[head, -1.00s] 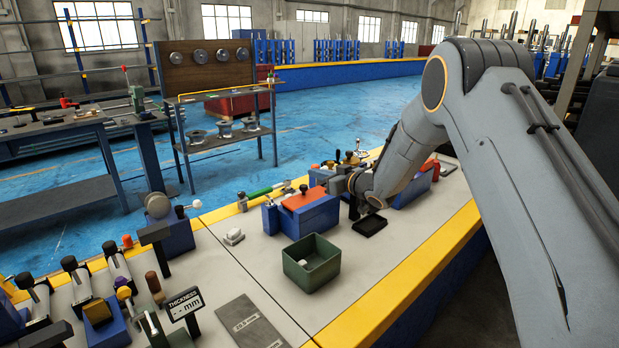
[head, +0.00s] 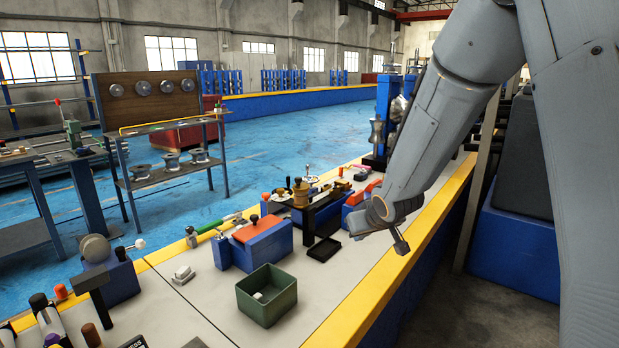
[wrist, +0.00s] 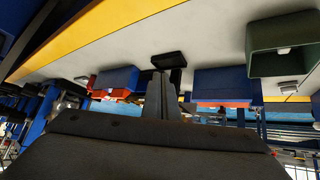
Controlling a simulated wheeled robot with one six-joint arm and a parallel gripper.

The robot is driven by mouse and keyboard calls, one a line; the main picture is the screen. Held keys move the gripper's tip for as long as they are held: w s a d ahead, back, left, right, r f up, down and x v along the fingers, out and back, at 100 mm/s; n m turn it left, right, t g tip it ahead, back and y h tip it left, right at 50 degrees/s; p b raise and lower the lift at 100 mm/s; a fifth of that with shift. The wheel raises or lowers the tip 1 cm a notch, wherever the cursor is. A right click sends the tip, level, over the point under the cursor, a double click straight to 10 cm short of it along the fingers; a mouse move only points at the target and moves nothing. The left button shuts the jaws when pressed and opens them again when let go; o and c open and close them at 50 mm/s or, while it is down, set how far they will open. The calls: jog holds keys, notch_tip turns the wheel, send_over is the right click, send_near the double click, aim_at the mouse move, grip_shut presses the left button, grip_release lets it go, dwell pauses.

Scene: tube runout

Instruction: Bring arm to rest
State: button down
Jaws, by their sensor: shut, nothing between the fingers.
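My gripper (head: 402,246) is at the end of my raised arm, above the yellow right edge of the bench in the head view. Its fingers are together and hold nothing. In the wrist view the shut fingers (wrist: 163,97) stand in the middle, with the bench upside down beyond them. The bench (head: 190,318) has a pale top below and left of the gripper. The gripper appears clear of the things on the bench.
A green bin (head: 267,295) with a small white piece (head: 258,296) in it stands near the bench's front edge. Blue roller stands (head: 385,115) rise at the far end.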

jog(key=s+d+f+m+g, duration=0.1)
jog(key=s+d+g, duration=0.2)
jog(key=s, duration=1.3)
jog(key=s+d+f+m+g+h, duration=0.1)
jog(key=s+g, duration=0.4)
jog(key=s, duration=1.1)
jog(key=shift+d+f+m, duration=0.2)
jog(key=shift+d+m, duration=0.5)
jog(key=shift+d, duration=0.3)
